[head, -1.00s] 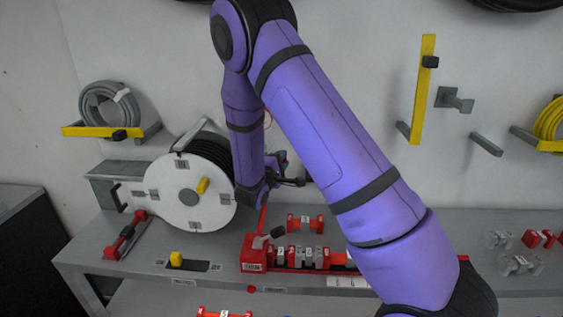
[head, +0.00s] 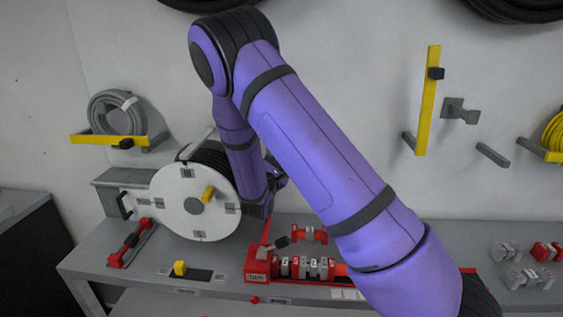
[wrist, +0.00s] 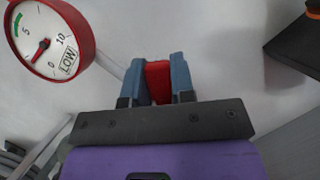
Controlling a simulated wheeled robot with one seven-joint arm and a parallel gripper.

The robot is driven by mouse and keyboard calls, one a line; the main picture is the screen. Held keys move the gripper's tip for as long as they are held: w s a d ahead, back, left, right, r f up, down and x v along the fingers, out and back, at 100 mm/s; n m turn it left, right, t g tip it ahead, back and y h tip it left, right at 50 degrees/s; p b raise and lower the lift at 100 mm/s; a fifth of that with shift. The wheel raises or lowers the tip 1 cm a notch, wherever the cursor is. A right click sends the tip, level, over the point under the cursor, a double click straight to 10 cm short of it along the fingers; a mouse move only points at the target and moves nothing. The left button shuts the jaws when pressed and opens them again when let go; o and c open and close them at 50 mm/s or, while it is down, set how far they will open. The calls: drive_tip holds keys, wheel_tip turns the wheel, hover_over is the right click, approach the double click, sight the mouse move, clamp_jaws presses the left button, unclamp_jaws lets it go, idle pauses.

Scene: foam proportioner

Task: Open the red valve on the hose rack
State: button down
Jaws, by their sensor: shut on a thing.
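In the wrist view my gripper (wrist: 158,80) has its two blue-grey fingers closed on a small red piece (wrist: 158,82), which looks like the red valve's handle. The fingers touch it on both sides. The rest of the valve is hidden beyond the gripper. In the head view my gripper (head: 277,182) is mostly hidden by my purple arm, near the wall just right of the hose reel, and the red piece cannot be made out there.
A red-rimmed gauge (wrist: 47,42) marked LOW is left of the fingers in the wrist view, its needle near 0. A white-faced hose reel (head: 193,203) stands on the grey bench (head: 225,275). A red block rack (head: 258,264) and yellow-handled wall fittings (head: 427,100) are nearby.

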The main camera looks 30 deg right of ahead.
drive_tip(key=shift+a+n, duration=0.1)
drive_tip(key=shift+n, duration=0.2)
drive_tip(key=c, duration=1.1)
unclamp_jaws()
drive_tip(key=shift+o, duration=0.7)
drive_tip(key=shift+r, duration=0.1)
drive_tip(key=shift+w, duration=0.1)
